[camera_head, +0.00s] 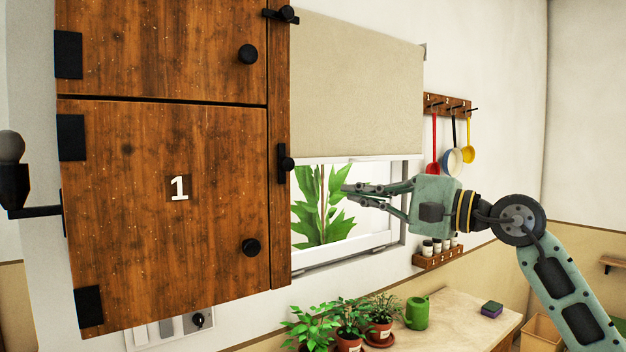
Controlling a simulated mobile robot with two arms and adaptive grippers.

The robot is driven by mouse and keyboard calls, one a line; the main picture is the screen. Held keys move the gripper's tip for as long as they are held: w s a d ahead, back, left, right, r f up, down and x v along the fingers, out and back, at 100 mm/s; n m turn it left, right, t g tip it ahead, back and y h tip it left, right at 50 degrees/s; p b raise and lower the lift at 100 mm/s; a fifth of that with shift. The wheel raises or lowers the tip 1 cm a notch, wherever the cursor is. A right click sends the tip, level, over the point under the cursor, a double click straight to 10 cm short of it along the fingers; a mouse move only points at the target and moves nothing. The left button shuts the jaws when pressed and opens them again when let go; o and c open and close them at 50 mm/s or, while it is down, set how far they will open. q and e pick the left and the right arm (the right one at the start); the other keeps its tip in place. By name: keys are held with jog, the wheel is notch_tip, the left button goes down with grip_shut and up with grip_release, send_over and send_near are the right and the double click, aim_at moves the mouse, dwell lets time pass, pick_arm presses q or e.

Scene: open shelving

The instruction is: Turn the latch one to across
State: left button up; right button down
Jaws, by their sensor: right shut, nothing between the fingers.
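The wooden cabinet door marked 1 (140,235) is closed, with a round black knob (251,246) at its lower right. Its black latch (285,162) sits on the frame strip right of the door and stands upright, along the strip. My right gripper (346,188) comes in from the right, in front of the window. Its fingers are shut, empty and point left toward the latch. They look apart from it, with a gap in the picture. My left gripper is not in view.
Above is another closed door (160,45) with its own latch (284,14), turned across. Potted plants (350,320), a green watering can (417,312) and a sponge (492,309) stand on the counter below. Utensils hang from a rack (447,104) behind my right arm.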

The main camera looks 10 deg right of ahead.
aim_at(285, 164)
jog(key=w+a+r+n+h+p, duration=0.1)
jog(key=w+a+r+p, duration=0.1)
jog(key=w+a+p, duration=0.3)
jog(key=a+p, duration=0.2)
jog(key=a, duration=0.1)
jog(key=shift+n+t+h+p, duration=0.3)
jog(key=shift+p, duration=0.05)
jog(key=shift+w+r, duration=0.1)
jog(key=shift+w, duration=0.05)
